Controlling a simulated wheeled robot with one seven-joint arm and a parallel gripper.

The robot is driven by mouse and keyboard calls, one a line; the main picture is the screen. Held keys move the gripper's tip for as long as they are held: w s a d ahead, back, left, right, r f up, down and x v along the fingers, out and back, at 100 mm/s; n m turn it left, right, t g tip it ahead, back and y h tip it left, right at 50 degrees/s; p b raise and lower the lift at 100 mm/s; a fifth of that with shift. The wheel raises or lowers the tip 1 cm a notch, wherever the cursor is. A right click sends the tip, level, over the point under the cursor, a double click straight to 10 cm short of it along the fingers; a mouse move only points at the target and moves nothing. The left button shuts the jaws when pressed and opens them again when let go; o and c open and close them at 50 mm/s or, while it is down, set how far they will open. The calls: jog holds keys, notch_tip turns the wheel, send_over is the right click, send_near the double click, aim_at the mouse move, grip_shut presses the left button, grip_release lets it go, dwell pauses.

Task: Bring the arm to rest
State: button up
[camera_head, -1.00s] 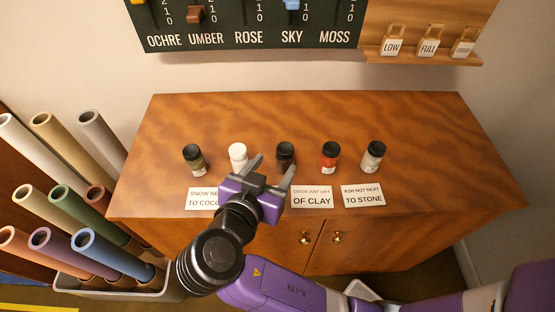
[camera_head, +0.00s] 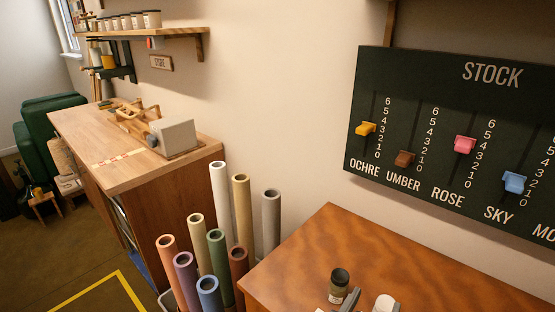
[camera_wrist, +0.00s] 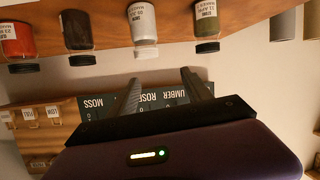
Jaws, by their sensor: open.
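My gripper (camera_wrist: 160,84) shows in the wrist view, with its two grey fingers apart and nothing between them. In the head view only a grey fingertip shows at the bottom edge, beside the jars; the rest of my arm is out of that picture. An olive-dark jar (camera_head: 339,284) and a white jar (camera_head: 385,303) stand on the brown cabinet (camera_head: 330,238). The wrist view is upside down and shows the red jar (camera_wrist: 17,40), a dark jar (camera_wrist: 77,32), the white jar (camera_wrist: 143,24) and the olive jar (camera_wrist: 207,27) along the top.
Several paper rolls (camera_head: 220,195) stand left of the cabinet. A wooden workbench (camera_head: 135,170) with a grey block (camera_head: 173,137) is farther left. The stock board (camera_head: 455,140) hangs on the wall above the cabinet. Open floor with yellow tape (camera_head: 120,280) lies at the lower left.

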jog(key=a+n+y, duration=0.1)
jog(key=a+f+n+t+y, duration=0.1)
jog(key=a+n+y, duration=0.1)
jog(key=a+f+n+t+y, duration=0.1)
jog(key=shift+a+f+n, duration=0.15)
jog(key=shift+f+n, duration=0.1)
jog(key=shift+n, duration=0.05)
jog(key=s+a+f+n+t+y, duration=0.2)
jog(key=s+a+n+y, duration=0.15)
jog(key=s+y, duration=0.2)
jog(key=s+d+m, duration=0.1)
jog(key=s+d, duration=0.2)
jog(key=s, duration=0.9)
jog(key=s+d+r, duration=0.1)
jog(key=s+d, duration=0.3)
jog(key=s, duration=0.8)
jog(key=shift+s+d+m, duration=0.2)
jog(key=shift+d+m, duration=0.05)
jog(key=shift+m, duration=0.1)
jog(key=shift+r+h, duration=0.1)
jog(key=shift+h, duration=0.15)
